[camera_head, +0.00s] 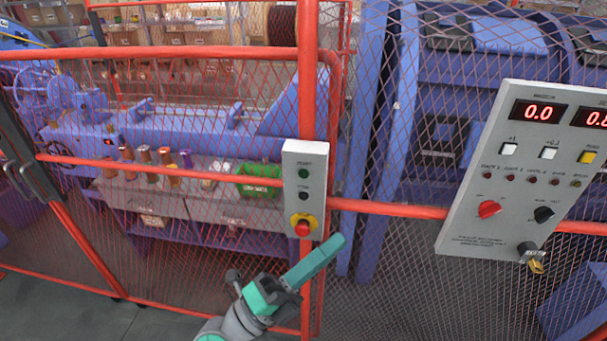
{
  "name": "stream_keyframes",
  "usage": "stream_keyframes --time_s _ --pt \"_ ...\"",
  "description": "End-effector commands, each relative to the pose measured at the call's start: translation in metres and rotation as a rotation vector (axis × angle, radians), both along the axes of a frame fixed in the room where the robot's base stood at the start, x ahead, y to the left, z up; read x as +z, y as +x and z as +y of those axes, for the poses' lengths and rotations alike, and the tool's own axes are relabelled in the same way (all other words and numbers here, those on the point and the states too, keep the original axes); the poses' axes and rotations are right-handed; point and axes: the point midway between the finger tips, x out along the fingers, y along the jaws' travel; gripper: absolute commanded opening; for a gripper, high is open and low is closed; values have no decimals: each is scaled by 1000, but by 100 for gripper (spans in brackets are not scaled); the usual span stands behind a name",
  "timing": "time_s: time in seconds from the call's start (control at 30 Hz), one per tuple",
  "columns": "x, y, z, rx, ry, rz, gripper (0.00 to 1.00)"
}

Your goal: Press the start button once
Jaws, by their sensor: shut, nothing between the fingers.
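A grey button box (291,158) is fixed on the red fence post. It carries a dark green round button (304,174) at the top under a small label that I cannot read clearly. Below it are a black button (304,196) and a red mushroom button (302,228) on a yellow ring. My gripper (338,241) is shut and empty. Its teal fingers point up and to the right, and their tips appear below and to the right of the box. They look apart from the buttons; the depth between them is hard to judge.
A grey control panel (470,215) with red displays, switches and knobs hangs at the right. Red-framed mesh fencing (170,53) crosses the view, with blue machinery (190,122) behind it. A dark door handle (30,180) is at the left. Floor shows at lower left.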

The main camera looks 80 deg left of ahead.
Motion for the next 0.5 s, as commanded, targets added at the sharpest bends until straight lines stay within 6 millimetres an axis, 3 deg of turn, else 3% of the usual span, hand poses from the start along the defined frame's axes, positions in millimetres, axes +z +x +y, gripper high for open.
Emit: stream_keyframes --time_s 0.2,0.5 --pt "18 -45 41 174 55 74 0" --pt "23 -65 57 246 65 106 0"
